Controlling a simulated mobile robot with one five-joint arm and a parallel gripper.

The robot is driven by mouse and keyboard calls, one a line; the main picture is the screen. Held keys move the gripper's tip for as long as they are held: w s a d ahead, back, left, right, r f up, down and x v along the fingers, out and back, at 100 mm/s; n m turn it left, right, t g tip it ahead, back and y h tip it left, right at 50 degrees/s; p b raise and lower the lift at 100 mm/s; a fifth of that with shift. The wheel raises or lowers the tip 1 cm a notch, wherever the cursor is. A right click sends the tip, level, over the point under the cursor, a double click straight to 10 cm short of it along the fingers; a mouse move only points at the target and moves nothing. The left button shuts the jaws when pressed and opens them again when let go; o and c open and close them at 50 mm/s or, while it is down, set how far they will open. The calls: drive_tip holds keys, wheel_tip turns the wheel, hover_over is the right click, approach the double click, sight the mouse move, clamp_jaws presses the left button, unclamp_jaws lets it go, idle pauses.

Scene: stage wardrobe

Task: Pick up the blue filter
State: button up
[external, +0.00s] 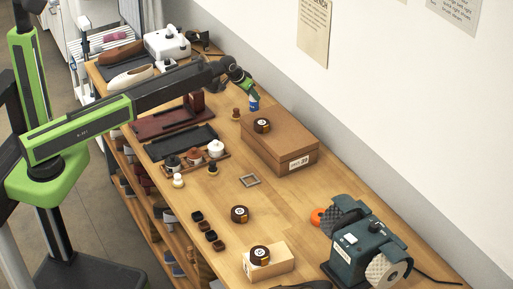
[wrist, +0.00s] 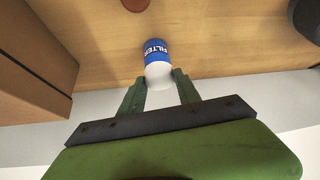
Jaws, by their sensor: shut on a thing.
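The blue filter (wrist: 154,47) is a small cylinder with a blue band lettered "FILTER" and a white end. In the wrist view my gripper (wrist: 160,76) has its two green fingers on either side of the white end, shut on it. In the external view the filter (external: 254,102) shows below my gripper (external: 251,94), near the wall side of the wooden table, behind the brown box. Whether its bottom touches the table I cannot tell.
A brown cardboard box (external: 280,141) stands close by, with a round tin (external: 262,125) on top. A small brown stamp (external: 236,114) stands beside the filter. Dark trays (external: 181,142) lie to the left. The wall runs close behind.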

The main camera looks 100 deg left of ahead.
clamp_jaws()
wheel_tip(320, 180, up, 5)
drive_tip(key=p, duration=0.4)
drive_tip(key=shift+f+p, duration=0.2)
drive_tip(key=shift+p, duration=0.1)
drive_tip(key=w+d+r+p, duration=0.4)
drive_tip(key=d+r+p, duration=0.2)
drive_tip(key=d, duration=0.5)
drive_tip(key=shift+r, duration=0.2)
drive_tip(key=shift+w, duration=0.1)
